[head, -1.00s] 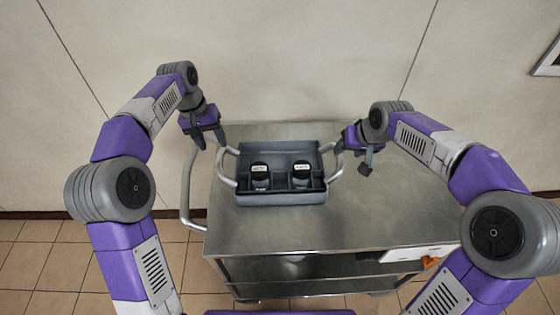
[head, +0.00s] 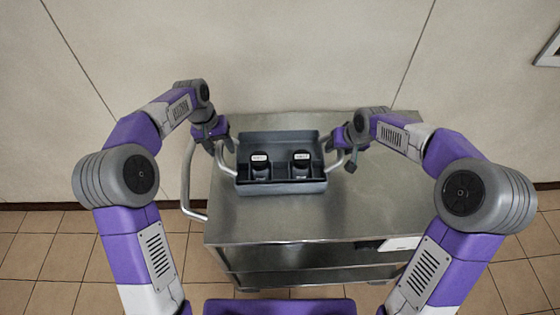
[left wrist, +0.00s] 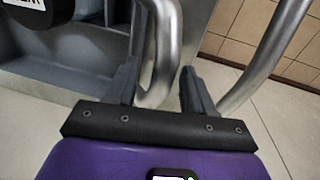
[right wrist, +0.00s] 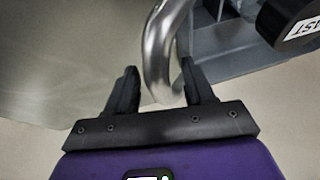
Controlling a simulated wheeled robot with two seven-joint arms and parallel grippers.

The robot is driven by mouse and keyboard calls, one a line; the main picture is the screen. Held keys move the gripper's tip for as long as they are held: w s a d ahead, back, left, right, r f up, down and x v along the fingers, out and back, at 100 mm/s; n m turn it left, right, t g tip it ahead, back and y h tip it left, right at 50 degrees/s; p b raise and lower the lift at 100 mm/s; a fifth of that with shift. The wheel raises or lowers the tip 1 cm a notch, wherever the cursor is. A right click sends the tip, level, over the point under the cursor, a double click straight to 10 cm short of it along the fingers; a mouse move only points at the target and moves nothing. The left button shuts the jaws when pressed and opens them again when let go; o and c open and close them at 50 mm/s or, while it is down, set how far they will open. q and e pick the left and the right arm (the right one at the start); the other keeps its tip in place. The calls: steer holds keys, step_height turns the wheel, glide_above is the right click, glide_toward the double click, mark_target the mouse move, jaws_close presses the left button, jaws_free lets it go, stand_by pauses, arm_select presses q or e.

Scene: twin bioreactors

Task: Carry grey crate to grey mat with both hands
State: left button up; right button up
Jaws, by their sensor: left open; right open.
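The grey crate (head: 282,188) sits on top of a metal cart, with two black-capped bottles, one (head: 260,166) and the other (head: 301,165), standing in it. It has a curved metal handle on each side. My left gripper (head: 222,143) is open at the left handle (head: 224,160); in the left wrist view the handle (left wrist: 163,60) lies between the spread fingers (left wrist: 160,92). My right gripper (head: 342,153) is open at the right handle; in the right wrist view the handle (right wrist: 158,50) passes between the fingers (right wrist: 160,85). No grey mat is in view.
The steel cart top (head: 300,220) is bare in front of the crate and to its right. A cart push rail (head: 187,180) stands out at the left. A wall (head: 280,60) rises behind, and the floor is tiled.

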arm_select(q)
jaws_close()
arm_select(e)
jaws_close()
arm_select(q)
steer(key=shift+r, duration=0.2)
arm_select(e)
steer(key=shift+r, duration=0.25)
